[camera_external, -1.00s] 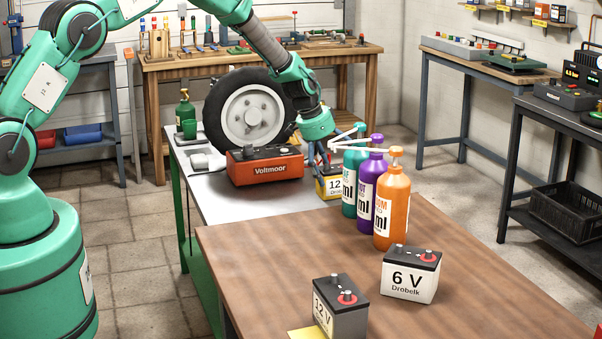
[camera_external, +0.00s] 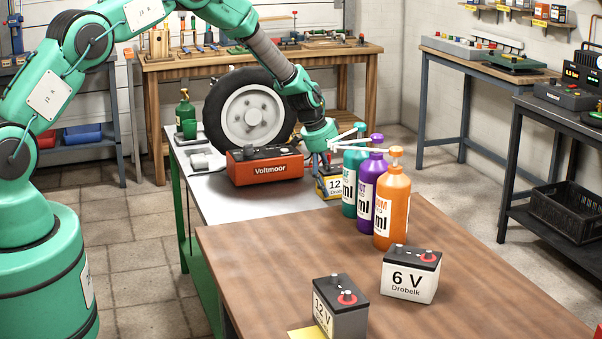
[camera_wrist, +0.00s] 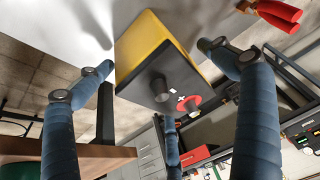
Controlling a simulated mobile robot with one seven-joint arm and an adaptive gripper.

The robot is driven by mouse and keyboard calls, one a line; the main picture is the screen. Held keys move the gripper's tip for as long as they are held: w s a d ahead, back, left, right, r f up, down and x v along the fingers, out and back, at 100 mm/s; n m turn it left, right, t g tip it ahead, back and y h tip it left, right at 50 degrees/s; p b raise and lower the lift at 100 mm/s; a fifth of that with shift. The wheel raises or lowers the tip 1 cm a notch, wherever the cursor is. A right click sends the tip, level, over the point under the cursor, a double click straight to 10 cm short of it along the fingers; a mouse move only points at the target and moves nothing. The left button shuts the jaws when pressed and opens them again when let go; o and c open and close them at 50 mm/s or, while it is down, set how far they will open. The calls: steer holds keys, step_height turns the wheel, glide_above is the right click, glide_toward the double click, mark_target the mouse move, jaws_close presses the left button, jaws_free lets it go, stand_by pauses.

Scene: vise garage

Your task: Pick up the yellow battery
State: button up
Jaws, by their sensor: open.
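The yellow battery (camera_external: 329,188) stands on the grey metal table, partly hidden by the teal bottle; a white "12" label shows on it. In the wrist view the yellow battery (camera_wrist: 146,42) has a dark top with a black post and a red ring. My gripper (camera_external: 323,168) is just above and around it in the outside view. In the wrist view my open gripper (camera_wrist: 158,58) has blue-grey fingers on both sides of the battery, with gaps visible. Another finger shows below its dark top.
Teal (camera_external: 352,181), purple (camera_external: 367,192) and orange (camera_external: 392,214) bottles stand close on the right. A red Voltmoor box (camera_external: 264,171) and a tyre (camera_external: 246,112) are on the left. Two other batteries, 6 V (camera_external: 408,284) and 12 V (camera_external: 340,316), stand on the brown table.

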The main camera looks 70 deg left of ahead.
mark_target(339, 169)
steer(key=c, duration=2)
steer(key=shift+w+r, duration=0.1)
steer(key=shift+c, duration=0.3)
steer(key=shift+r, duration=0.2)
steer(key=shift+r+p, duration=0.45)
steer(key=shift+r, duration=1)
steer(key=shift+s+r, duration=0.2)
steer(key=shift+r, duration=0.05)
steer(key=s+d, duration=0.2)
steer(key=s, duration=0.5)
steer(key=s+d+r, duration=0.1)
steer(key=s+d, duration=0.2)
steer(key=s, duration=0.4)
steer(key=shift+s+d+p, duration=0.2)
steer(key=shift+d+p, duration=0.15)
steer(key=shift+p, duration=0.1)
steer(key=shift+r, duration=0.1)
